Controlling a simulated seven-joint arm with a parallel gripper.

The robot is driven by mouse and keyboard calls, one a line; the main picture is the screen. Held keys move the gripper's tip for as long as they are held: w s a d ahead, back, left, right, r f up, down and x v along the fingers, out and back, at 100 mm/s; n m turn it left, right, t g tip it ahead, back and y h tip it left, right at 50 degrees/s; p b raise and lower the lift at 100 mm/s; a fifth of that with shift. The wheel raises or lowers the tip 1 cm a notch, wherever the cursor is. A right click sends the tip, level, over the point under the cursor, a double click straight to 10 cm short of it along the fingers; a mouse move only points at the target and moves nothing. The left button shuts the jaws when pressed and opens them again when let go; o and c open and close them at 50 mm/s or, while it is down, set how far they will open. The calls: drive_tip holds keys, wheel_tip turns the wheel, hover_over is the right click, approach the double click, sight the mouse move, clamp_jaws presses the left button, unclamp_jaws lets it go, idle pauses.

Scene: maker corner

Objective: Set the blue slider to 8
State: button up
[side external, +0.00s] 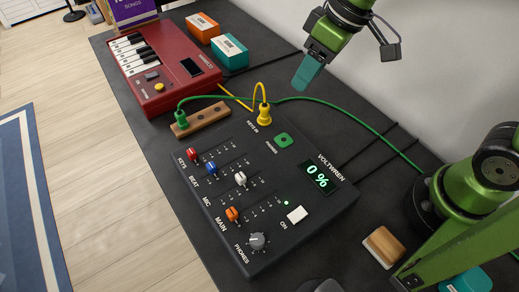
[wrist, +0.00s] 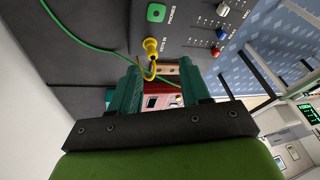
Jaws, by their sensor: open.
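The mixer panel (side external: 270,222) lies on the dark table with a row of coloured sliders. The blue slider (side external: 211,169), in the BEAT row, sits near the label end of its slot, between the red slider (side external: 193,154) and the white slider (side external: 240,179). The scale numbers are too small to read. My gripper (side external: 307,72) is open and empty, raised beyond the panel's back edge, well away from the blue slider. Its fingers (wrist: 165,88) stand apart.
A yellow plug (side external: 264,113) stands up at the panel's back, with yellow and green cables (side external: 345,110) nearby. The orange slider (side external: 232,214), grey knob (side external: 257,241) and white ON button (side external: 297,215) share the panel. A red keyboard (side external: 165,65) stands behind.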

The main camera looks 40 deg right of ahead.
sight(212, 164)
drive_tip(key=w+a+n+g+y, duration=0.2)
drive_tip(key=w+a+n+g, duration=0.15)
drive_tip(key=a+n, duration=1.05)
drive_tip(key=shift+t, duration=0.35)
drive_tip(key=x, duration=1.6)
drive_tip(key=shift+d+f, duration=0.3)
drive_tip(key=shift+f, duration=0.15)
drive_tip(key=shift+c, duration=0.3)
clamp_jaws()
drive_tip(key=shift+d, duration=0.1)
